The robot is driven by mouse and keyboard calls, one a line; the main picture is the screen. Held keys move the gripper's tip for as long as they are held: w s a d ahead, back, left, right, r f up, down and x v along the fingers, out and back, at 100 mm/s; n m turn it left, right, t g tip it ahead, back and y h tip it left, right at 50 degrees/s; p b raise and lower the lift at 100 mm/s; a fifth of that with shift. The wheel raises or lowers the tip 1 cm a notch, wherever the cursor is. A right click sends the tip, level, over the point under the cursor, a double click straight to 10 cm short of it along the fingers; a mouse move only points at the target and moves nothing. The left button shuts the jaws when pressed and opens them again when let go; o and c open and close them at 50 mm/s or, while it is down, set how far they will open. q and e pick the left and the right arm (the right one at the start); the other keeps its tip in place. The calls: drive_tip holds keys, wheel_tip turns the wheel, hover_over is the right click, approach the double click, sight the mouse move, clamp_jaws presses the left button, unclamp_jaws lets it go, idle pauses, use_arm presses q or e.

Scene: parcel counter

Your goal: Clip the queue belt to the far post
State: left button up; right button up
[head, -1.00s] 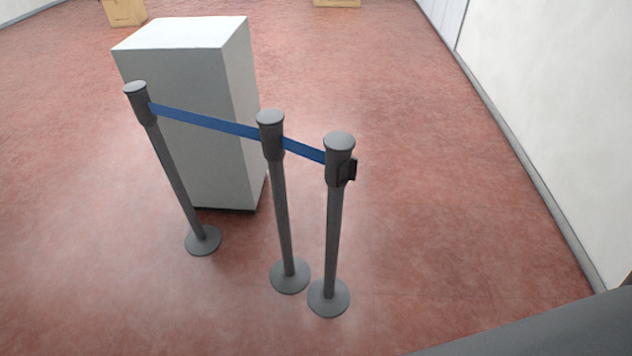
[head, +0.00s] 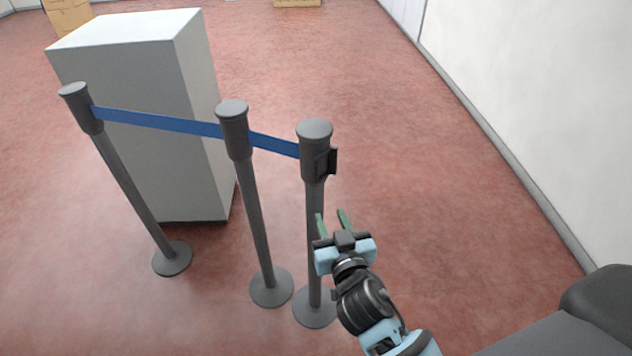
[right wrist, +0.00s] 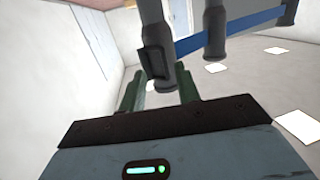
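Three dark grey posts stand on round bases: a left post (head: 125,170), a middle post (head: 253,205) and a right post (head: 315,200). A blue belt (head: 160,121) runs at head height from the left post past the middle one to the right post. A dark clip block (head: 332,161) sits on the right side of the right post's head; it also shows in the right wrist view (right wrist: 153,63). My right gripper (head: 332,213) is open and empty, below and just right of that head, its green fingers pointing up toward it. My left gripper is out of view.
A tall white cabinet (head: 140,70) stands behind the belt. Cardboard boxes (head: 68,17) lie at the far back. A white wall (head: 530,100) runs along the right. The red floor between wall and posts is clear.

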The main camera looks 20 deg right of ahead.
sight(317, 171)
drive_tip(key=shift+m+t+h, duration=0.3)
drive_tip(key=shift+t+h, duration=0.1)
drive_tip(key=shift+t, duration=0.1)
drive_tip(key=shift+w+d+r, duration=0.1)
drive_tip(key=shift+w+r, duration=0.45)
drive_tip(key=shift+w, duration=1.15)
drive_tip(key=shift+w+d+r, duration=0.15)
drive_tip(key=shift+w+r, duration=0.45)
drive_tip(key=shift+w, duration=1.1)
drive_tip(key=shift+w+d+r, duration=0.1)
drive_tip(key=shift+w+r, duration=0.45)
drive_tip(key=shift+w, duration=1.15)
clamp_jaws()
